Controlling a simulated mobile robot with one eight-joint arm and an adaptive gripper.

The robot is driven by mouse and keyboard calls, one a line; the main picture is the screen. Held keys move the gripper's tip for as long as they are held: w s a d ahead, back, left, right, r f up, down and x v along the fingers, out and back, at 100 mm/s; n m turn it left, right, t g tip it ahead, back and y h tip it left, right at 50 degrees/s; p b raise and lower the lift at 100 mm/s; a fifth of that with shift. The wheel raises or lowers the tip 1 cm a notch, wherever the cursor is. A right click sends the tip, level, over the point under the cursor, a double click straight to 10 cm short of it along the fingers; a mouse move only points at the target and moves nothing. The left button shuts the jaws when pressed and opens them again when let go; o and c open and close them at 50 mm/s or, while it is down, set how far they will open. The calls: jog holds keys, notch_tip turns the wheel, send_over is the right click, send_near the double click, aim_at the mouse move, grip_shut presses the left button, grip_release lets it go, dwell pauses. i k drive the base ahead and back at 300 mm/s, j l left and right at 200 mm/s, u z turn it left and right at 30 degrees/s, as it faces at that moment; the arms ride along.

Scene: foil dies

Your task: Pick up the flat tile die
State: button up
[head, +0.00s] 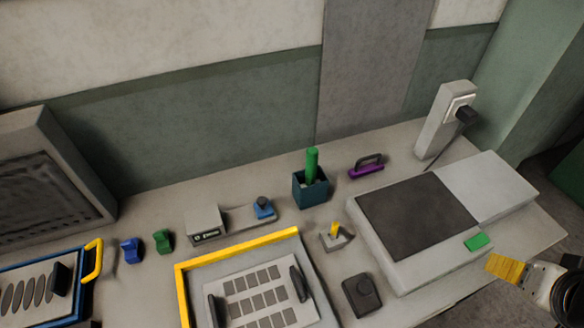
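I cannot tell for certain which piece is the flat tile die. A small flat green tile (477,242) lies on the right front part of the white machine and best fits the name. My gripper (509,268) is at the lower right edge, just right of and below the green tile, apart from it in the picture. Its tip end shows as a yellow ribbed block; I cannot tell whether this is fingers or something held. A purple piece with a dark handle (366,168) lies behind the machine.
The white machine (500,190) with a dark plate fills the right of the table. A grey post (447,120) stands behind it. A dark teal holder (312,188) with a green stick stands mid-table. A yellow-edged tray (180,290) and blue-edged tray (85,285) are in front.

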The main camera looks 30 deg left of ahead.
aim_at(273, 294)
jog(key=u, duration=2.25)
jog(key=k+u, duration=0.35)
jog(key=k, duration=0.25)
jog(key=k+j+u, duration=0.3)
jog(key=k, duration=0.25)
